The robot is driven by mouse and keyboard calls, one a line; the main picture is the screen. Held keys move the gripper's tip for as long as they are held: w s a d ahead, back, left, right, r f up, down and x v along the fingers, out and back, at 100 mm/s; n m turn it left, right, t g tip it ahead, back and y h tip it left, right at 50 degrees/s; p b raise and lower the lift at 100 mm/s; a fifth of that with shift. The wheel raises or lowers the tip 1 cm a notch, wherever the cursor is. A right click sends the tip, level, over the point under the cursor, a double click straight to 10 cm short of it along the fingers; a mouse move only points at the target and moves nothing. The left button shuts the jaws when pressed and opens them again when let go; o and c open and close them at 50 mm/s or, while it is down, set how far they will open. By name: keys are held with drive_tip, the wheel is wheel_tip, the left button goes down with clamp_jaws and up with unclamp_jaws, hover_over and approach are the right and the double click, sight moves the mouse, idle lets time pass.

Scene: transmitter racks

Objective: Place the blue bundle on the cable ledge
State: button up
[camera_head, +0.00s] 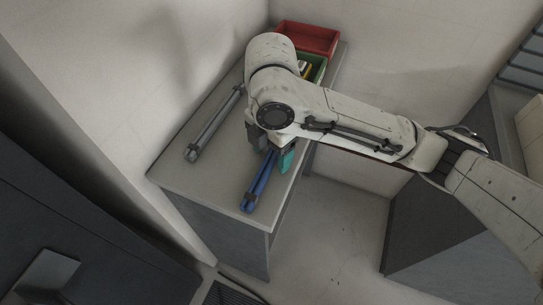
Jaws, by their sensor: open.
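The blue bundle (259,184) is a set of long thin blue rods with dark ends. It lies on the grey ledge top (215,203), near its right edge, pointing toward the front. My gripper (272,156) is over the far end of the bundle, with a dark finger on the left and a teal part at right. The fingers are open; I cannot tell whether they touch the bundle. My arm hides the bundle's far end. Whether this grey surface is the cable ledge is not clear.
A grey bundle of rods (214,124) lies along the left side of the surface. A red bin (307,37) and a green bin (317,70) stand at the back, partly behind my arm. A wall borders the left. The front of the surface is clear.

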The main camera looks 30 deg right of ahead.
clamp_jaws()
idle(0.7)
